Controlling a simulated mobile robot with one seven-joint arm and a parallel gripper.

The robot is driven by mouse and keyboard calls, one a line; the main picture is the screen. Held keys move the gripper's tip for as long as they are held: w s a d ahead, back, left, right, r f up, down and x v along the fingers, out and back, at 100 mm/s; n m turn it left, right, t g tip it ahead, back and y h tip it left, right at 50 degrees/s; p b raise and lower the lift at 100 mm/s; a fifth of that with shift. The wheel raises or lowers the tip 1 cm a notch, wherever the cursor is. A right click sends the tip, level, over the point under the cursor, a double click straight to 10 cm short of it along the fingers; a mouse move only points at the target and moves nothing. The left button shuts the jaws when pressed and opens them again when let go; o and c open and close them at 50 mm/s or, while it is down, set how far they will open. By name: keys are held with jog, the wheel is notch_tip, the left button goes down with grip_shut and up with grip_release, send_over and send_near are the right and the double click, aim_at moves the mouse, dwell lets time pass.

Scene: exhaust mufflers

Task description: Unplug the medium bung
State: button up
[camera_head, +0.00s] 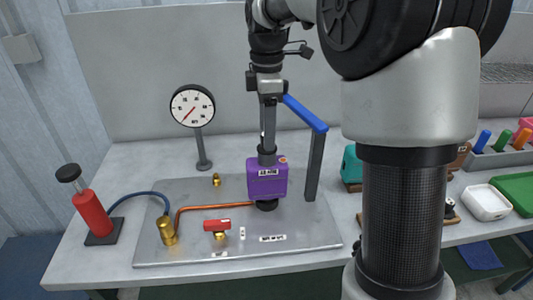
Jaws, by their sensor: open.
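A purple box-shaped muffler (267,183) with a white label stands upright on the metal plate. A black collar (267,158) is on its top and a black fitting (266,205) is at its foot. A grey vertical rod (268,130) rises from the collar. My gripper (269,94) is above the muffler, at the rod's upper end; its small fingers are hard to make out and seem open. Blue, green and orange plugs (502,141) stand in a grey holder at the right. I cannot tell which item is the medium bung.
A blue lever (305,113) on a grey post (314,168) stands just right of the muffler. A dial gauge (192,106), red pump (91,212), brass fitting (166,231) and red valve (217,226) are leftward. A teal muffler (352,165) is partly hidden by my arm.

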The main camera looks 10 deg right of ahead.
jog(key=shift+f+b, duration=0.4)
jog(key=shift+f, duration=0.95)
jog(key=shift+p, duration=0.5)
jog(key=c, duration=1.4)
jog(key=shift+r+p, duration=2.95)
jog(key=shift+r, duration=0.1)
